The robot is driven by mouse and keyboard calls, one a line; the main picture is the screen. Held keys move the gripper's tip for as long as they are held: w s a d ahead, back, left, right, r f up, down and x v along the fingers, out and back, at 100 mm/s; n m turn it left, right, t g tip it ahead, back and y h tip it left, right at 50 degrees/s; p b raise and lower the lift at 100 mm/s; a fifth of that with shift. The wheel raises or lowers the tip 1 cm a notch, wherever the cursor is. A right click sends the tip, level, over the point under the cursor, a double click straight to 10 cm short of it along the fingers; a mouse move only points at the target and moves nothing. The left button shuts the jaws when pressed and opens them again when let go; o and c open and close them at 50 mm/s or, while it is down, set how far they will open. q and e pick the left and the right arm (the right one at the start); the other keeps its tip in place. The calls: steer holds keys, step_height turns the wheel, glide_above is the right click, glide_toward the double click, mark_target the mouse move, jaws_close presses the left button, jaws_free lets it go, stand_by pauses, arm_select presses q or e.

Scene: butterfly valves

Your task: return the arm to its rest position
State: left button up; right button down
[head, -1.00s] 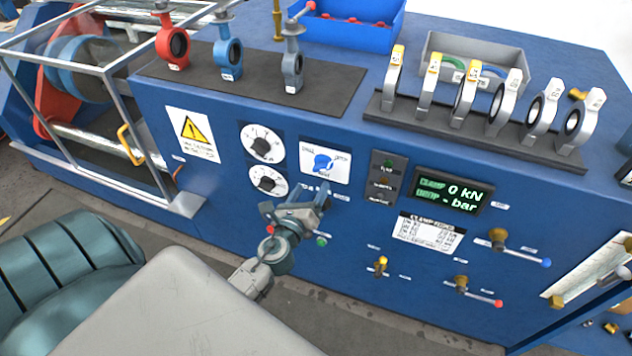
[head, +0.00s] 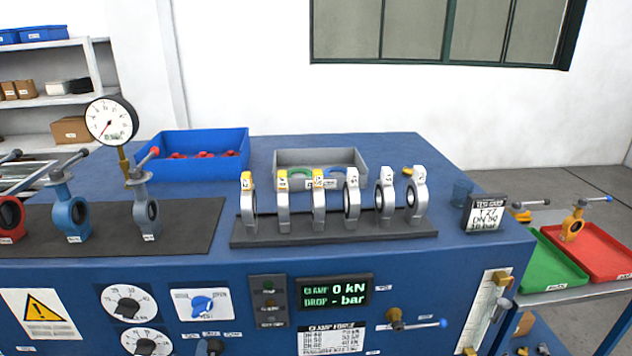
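A small dark grey piece (head: 212,347) shows at the bottom edge of the head view, just below the blue selector switch (head: 202,305). It looks like the tip of my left gripper, but nearly all of it is cut off by the frame. I cannot see whether its fingers are open or shut, or whether it touches the panel. The rest of that arm is out of view. My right gripper and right arm do not show.
The blue test bench (head: 400,265) fills the foreground. A rack (head: 330,236) of several valve discs stands on top. Red, blue and grey valves stand on a dark mat (head: 185,215). A pressure gauge (head: 110,120) rises behind. Green (head: 550,262) and red (head: 600,250) trays lie right.

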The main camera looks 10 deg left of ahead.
arm_select(q)
steer(key=s+a+f+n+g+y, duration=0.25)
steer(key=s+n+g, duration=0.5)
steer(key=n, duration=0.85)
steer(key=s+d+f+n+g+h, duration=0.3)
steer(key=s+d+n+g+h, duration=0.3)
steer(key=s+d+n, duration=0.5)
steer(key=s+a+f+m+g+b, duration=0.1)
steer(key=a+f, duration=0.1)
steer(key=f, duration=1.3)
steer(key=s+a+f, duration=0.1)
steer(key=a+f, duration=0.1)
steer(key=f, duration=1.3)
steer(key=s+a+f+g+b, duration=0.1)
steer(key=s+f, duration=1.8)
steer(key=f, duration=0.3)
steer(key=shift+a+f+b, duration=0.15)
steer(key=shift+a+b, duration=0.15)
steer(key=shift+b, duration=0.05)
steer(key=shift+g, duration=0.25)
